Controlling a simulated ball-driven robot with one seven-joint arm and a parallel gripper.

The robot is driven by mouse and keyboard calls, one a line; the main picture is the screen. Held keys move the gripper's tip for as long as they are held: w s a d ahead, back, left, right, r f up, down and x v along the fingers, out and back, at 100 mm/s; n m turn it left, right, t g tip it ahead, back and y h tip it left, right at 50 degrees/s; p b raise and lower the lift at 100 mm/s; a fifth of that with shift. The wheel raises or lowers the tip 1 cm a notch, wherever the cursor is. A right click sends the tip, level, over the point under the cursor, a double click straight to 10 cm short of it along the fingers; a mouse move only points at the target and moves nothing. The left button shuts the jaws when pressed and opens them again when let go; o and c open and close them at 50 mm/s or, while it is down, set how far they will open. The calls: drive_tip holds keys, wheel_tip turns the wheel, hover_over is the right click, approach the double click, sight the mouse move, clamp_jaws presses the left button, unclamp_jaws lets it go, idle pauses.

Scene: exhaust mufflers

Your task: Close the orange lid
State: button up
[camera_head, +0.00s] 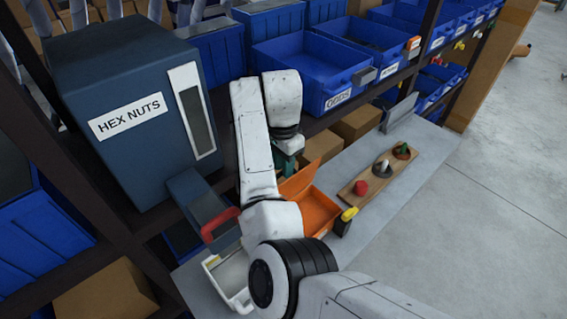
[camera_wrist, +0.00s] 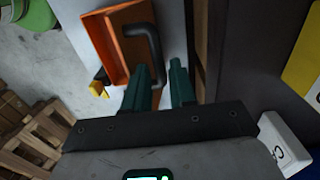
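The orange box (camera_head: 318,210) stands on the grey bench, partly hidden by my arm. Its orange lid (camera_head: 297,180) is raised at the back of the box. My gripper (camera_head: 287,158) is near the raised lid, with its teal fingers mostly hidden behind my arm in the head view. In the wrist view, orange surfaces (camera_wrist: 112,48) lie beyond the fingertips, with a dark bent handle (camera_wrist: 155,45) in front. My gripper (camera_wrist: 160,75) is open there, its two teal fingers apart. The handle's lower end is near the gap; I cannot tell whether it touches a finger.
A yellow-topped latch (camera_head: 348,214) is at the box's front right. A wooden board (camera_head: 375,178) with coloured knobs lies to the right. A white-rimmed bin (camera_head: 228,278) with a red handle nearby is to the left. Blue bins (camera_head: 305,70) fill the shelf behind.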

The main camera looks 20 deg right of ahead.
drive_tip(key=shift+f, duration=0.25)
clamp_jaws()
idle(0.4)
